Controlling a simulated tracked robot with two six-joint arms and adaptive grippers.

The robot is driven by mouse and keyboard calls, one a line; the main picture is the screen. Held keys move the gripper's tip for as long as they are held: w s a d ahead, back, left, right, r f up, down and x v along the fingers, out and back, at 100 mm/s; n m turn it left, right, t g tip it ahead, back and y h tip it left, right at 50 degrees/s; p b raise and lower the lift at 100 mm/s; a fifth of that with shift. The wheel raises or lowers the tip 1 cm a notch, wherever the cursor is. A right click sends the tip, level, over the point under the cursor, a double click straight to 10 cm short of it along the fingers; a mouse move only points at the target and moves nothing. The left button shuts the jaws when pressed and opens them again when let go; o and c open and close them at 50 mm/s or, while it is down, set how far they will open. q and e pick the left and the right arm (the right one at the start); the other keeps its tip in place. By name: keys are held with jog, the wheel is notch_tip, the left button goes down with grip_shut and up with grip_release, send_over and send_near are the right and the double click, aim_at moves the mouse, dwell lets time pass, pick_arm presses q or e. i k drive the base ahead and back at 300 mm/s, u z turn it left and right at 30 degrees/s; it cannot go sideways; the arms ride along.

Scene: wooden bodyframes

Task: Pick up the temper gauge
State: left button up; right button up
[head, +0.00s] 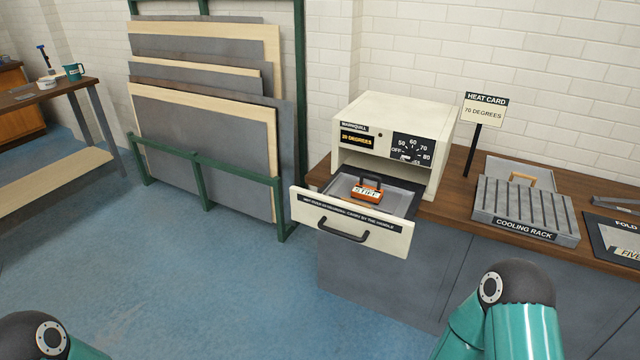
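The warming cabinet (392,140) is a cream box on the counter, with its front drawer (352,220) pulled open. In the drawer, on a grey tray, sits an orange block (366,194) with a dark handle on top and a white label that seems to read "STIFF". It may be the temper gauge; no readable label names it so. Only teal and black links of my two arms show at the bottom edge. Neither of my grippers is in view, and nothing shows near the drawer.
A grey cooling rack (525,208) and a heat card sign (484,110) reading 70 degrees stand right of the cabinet. A dark "FOLD" board (612,238) lies at the far right. A green rack (206,190) of panels stands left. Blue floor is clear.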

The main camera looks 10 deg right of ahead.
aim_at(361, 191)
jog(key=u, duration=0.25)
jog(key=i, duration=0.95)
jog(key=z, duration=0.4)
